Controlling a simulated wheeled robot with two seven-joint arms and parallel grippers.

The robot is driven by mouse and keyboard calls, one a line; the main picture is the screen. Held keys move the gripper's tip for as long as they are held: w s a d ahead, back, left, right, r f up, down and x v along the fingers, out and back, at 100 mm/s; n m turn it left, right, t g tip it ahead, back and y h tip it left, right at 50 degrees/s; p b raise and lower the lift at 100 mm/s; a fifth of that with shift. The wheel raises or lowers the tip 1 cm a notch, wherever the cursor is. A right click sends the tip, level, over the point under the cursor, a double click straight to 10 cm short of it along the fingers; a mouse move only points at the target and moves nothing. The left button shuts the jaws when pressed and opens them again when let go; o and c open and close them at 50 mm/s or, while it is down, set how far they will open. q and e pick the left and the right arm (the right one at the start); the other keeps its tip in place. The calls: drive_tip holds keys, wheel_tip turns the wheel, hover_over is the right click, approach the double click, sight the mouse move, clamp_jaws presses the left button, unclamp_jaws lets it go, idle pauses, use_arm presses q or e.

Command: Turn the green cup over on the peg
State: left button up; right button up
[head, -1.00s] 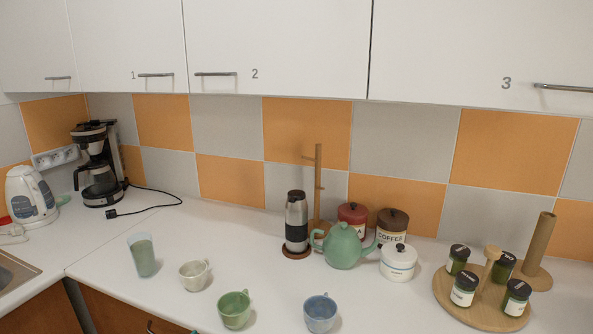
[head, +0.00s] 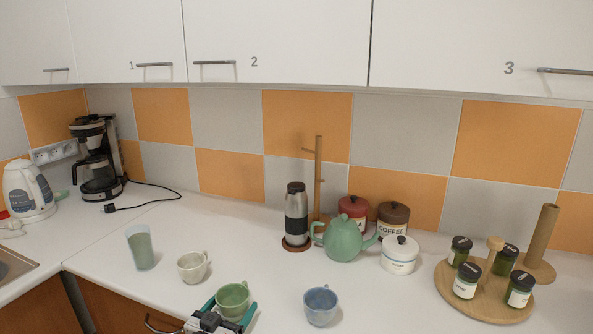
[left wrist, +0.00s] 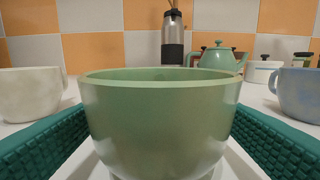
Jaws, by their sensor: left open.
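The green cup (head: 233,298) stands upright on the counter near its front edge, its mouth up and its handle to the back right. My left gripper (head: 229,310) is open, with one teal finger on each side of the cup. In the left wrist view the green cup (left wrist: 160,125) fills the space between the fingers; I cannot tell whether either finger touches it. A wooden stand with short pegs (head: 318,170) rises behind the flask and teapot; its base is mostly hidden. My right gripper is out of view.
A white cup (head: 193,268) stands to the left and a blue cup (head: 320,308) to the right. A flask (head: 296,215), a green teapot (head: 343,240) and canisters (head: 399,256) crowd the stand's front and right.

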use_arm(q)
drive_tip(key=shift+c, duration=0.2)
drive_tip(key=c, duration=0.7)
wheel_tip(320, 180, up, 9)
drive_tip(key=p, duration=0.8)
drive_tip(key=m, duration=1.8)
drive_tip(key=shift+p, duration=0.4)
